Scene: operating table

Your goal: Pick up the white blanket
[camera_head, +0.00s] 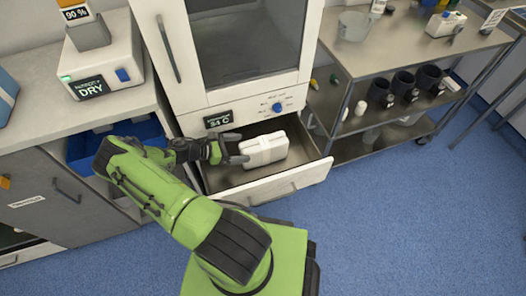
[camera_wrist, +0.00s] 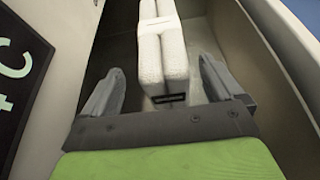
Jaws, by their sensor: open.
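The white blanket (camera_head: 264,149) is a folded bundle with a band around it. It lies in the open drawer (camera_head: 286,187) under the warming cabinet. In the wrist view the blanket (camera_wrist: 163,55) runs away from me, its near end showing a small dark label. My gripper (camera_head: 236,148) reaches into the drawer from the left and is at the blanket's left end. In the wrist view my gripper (camera_wrist: 162,80) is open, one finger on each side of the blanket's near end. A gap shows beside the left finger; whether the right finger touches is unclear.
The warming cabinet (camera_head: 292,101) with a "54 C" display stands above the drawer. The drawer walls (camera_wrist: 268,75) rise close to the right of my gripper. A blue bin (camera_head: 88,150) sits at left, and a metal shelf cart (camera_head: 350,151) stands at right. Blue floor is free in front.

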